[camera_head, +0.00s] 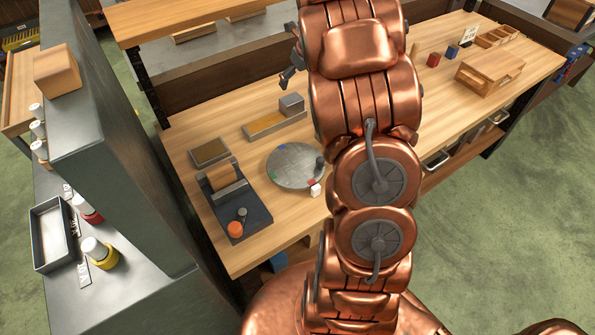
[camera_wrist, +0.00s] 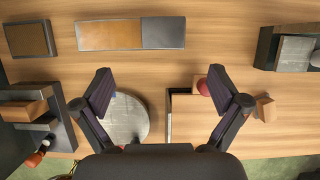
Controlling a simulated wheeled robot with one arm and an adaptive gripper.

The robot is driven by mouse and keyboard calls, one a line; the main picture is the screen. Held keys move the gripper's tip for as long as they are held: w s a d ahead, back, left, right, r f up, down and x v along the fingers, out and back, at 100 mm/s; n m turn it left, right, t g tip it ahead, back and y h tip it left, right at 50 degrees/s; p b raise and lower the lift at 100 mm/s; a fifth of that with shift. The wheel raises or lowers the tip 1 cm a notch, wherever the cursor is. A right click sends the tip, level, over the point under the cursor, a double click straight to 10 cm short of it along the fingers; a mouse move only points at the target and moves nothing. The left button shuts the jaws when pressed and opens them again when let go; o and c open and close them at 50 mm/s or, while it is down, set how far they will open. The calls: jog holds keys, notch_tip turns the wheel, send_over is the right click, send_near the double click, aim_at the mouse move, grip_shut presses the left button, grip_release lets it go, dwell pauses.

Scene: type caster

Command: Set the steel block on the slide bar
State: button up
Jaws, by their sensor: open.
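The steel block (camera_head: 291,103) is a small grey block at the right end of the slide bar (camera_head: 262,125), a long tan plate on the bench. It appears to rest on that end. In the wrist view the grey block (camera_wrist: 163,33) lines up with the tan bar (camera_wrist: 110,35), at the upper middle, beyond my fingertips. My gripper (camera_wrist: 160,75) is open and empty, its fingers wide apart above the bench. In the head view one dark finger of my gripper (camera_head: 289,77) shows left of my arm, above and behind the block; the rest is hidden.
A round grey disc (camera_head: 296,163) with coloured marks lies in front of the bar. A brown plate (camera_head: 210,152) and a dark fixture (camera_head: 241,212) are to its left. A wooden box (camera_head: 490,73) stands at the right. The wrist view shows another wooden box (camera_wrist: 184,120) and a red object (camera_wrist: 203,87).

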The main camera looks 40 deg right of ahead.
jog(key=s+a+r+n+g+y, duration=0.1)
jog(key=s+a+r+n+g, duration=0.15)
jog(key=s+a+n, duration=0.65)
jog(key=s+a+r+n+g, duration=0.1)
jog(key=s+a+r+n, duration=0.2)
jog(key=s+a+n, duration=0.6)
jog(key=s+a+n+g, duration=0.1)
jog(key=s+a+n, duration=0.4)
jog(key=s+n, duration=0.4)
jog(key=s+a+n+g, duration=0.1)
jog(key=s+a+n, duration=0.5)
jog(key=s+n, duration=0.3)
jog(key=shift+s+a+f+g+h, duration=0.15)
jog(key=shift+s+f+g+h, duration=0.25)
jog(key=shift+s, duration=0.75)
